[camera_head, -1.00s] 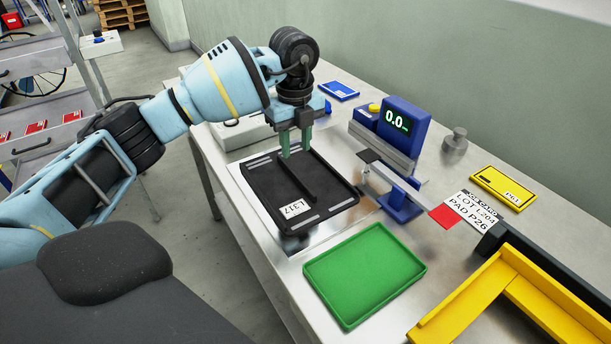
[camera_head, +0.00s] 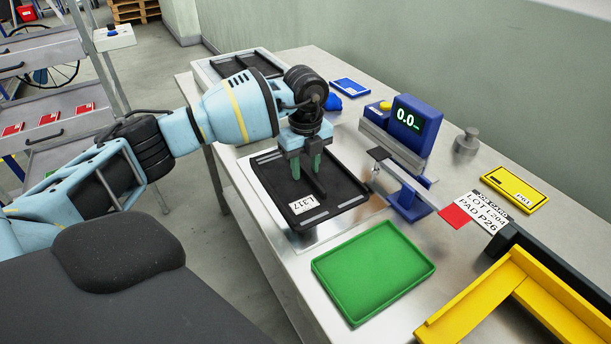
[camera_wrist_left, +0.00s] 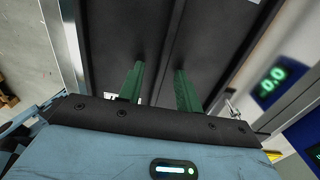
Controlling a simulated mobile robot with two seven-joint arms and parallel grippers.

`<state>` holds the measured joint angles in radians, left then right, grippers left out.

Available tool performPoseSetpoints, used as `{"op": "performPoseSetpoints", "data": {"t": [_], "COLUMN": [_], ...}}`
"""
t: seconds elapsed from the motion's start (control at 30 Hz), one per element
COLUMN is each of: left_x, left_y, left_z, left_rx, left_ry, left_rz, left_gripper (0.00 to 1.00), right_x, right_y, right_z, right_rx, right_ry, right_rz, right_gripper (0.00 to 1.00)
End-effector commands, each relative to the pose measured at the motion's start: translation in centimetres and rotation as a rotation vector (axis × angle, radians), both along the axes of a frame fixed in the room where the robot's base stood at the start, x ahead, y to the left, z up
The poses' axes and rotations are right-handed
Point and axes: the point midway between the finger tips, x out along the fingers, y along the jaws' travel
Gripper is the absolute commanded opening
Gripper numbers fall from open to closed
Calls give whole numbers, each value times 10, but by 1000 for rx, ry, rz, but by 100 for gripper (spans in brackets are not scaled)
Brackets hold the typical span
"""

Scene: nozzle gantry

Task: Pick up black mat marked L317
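The black mat marked L317 (camera_head: 345,196) lies on a pale plate on the steel bench, in the middle of the head view. It has a raised ridge along its middle and a white L317 label at its near left corner. My left gripper (camera_head: 305,168) is over the mat with its green fingers pointing down. In the left wrist view, the fingers (camera_wrist_left: 159,82) are apart, with the mat's ridge (camera_wrist_left: 172,48) showing between them. The fingers look empty; whether their tips reach down beside the ridge is hard to tell. My right gripper is not in view.
A blue scale (camera_head: 405,128) with a balance arm stands right of the mat. A green tray (camera_head: 372,272) and a yellow frame (camera_head: 480,300) are nearer. Another black mat in a pale tray (camera_head: 203,72) is at the far left. A metal weight (camera_head: 466,142) stands behind.

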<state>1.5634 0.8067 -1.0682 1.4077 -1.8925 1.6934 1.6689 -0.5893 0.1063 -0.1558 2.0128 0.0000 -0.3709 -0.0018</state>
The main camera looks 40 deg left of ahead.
Motion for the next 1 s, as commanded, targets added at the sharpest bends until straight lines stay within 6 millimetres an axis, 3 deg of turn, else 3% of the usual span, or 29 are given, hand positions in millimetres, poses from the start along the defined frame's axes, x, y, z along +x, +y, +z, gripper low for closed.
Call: {"op": "performPoseSetpoints", "data": {"t": [0.2,0.47,1.0], "left_x": [0,0,1], "left_y": [0,0,0], "left_z": [0,0,6], "left_rx": [0,0,0], "left_ry": [0,0,-3], "left_rz": [0,0,0], "left_gripper": [35,0,0], "right_x": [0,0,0], "right_y": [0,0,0], "right_z": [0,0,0], "right_rx": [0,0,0], "right_ry": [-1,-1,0], "right_rz": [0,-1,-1], "right_gripper": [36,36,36]}}
